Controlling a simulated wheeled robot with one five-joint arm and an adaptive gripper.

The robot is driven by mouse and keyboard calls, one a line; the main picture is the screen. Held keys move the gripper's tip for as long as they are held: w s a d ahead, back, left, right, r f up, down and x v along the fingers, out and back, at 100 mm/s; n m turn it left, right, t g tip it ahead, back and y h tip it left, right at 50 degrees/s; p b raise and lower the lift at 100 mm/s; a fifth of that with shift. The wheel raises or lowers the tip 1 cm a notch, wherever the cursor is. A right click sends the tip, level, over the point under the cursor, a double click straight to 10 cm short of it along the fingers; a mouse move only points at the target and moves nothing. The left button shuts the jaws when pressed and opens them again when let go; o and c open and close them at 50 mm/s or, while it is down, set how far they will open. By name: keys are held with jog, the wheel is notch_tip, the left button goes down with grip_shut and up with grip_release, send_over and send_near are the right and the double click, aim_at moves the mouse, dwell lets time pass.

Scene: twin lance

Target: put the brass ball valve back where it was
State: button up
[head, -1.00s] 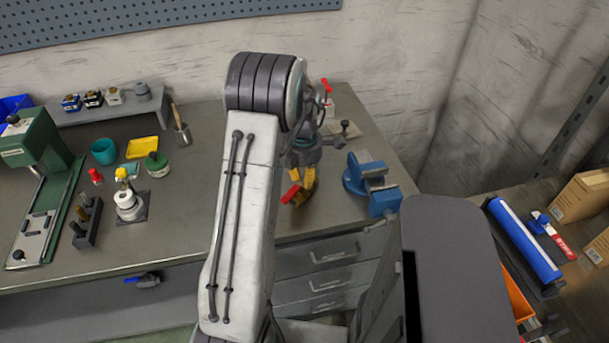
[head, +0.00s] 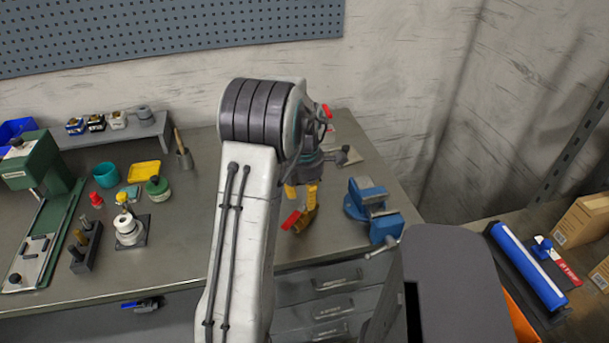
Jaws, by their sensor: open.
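The brass ball valve (head: 306,217) with a red lever (head: 290,220) is on the grey workbench (head: 215,245), near its front edge and left of the blue vise. My gripper (head: 301,192) is pointed down right above the valve, with its two yellow fingers apart. The fingertips look at or just above the top of the valve. I cannot tell whether they touch it. My own arm hides the bench to the left of the valve and part of the area behind it.
The blue vise (head: 372,200) stands close on the right. A red-and-white item (head: 327,111) is partly hidden behind my wrist. A green press (head: 40,170), cups and a black rack (head: 86,247) stand to the left. A blue-handled valve (head: 143,304) is below the bench's front edge.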

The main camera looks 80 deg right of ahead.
aim_at(304, 207)
notch_tip(304, 207, up, 9)
jog(key=b, duration=0.3)
jog(key=w+a+r+m+t, duration=0.1)
jog(key=w+a+r, duration=0.1)
jog(key=w+a, duration=0.9)
jog(key=w+a+r+m, duration=0.1)
jog(key=w+a+r, duration=0.1)
jog(key=w+a, duration=0.85)
jog(key=a+f+m+t, duration=0.1)
jog(key=a+f+m, duration=0.1)
jog(key=a, duration=1)
jog(key=a+f+m+t, duration=0.1)
jog(key=a+f+m, duration=0.1)
jog(key=a, duration=0.9)
jog(key=shift+s+a+t+y, duration=0.3)
jog(key=shift+s+a+y, duration=0.1)
jog(key=shift+s, duration=0.05)
jog(key=shift+f, duration=0.1)
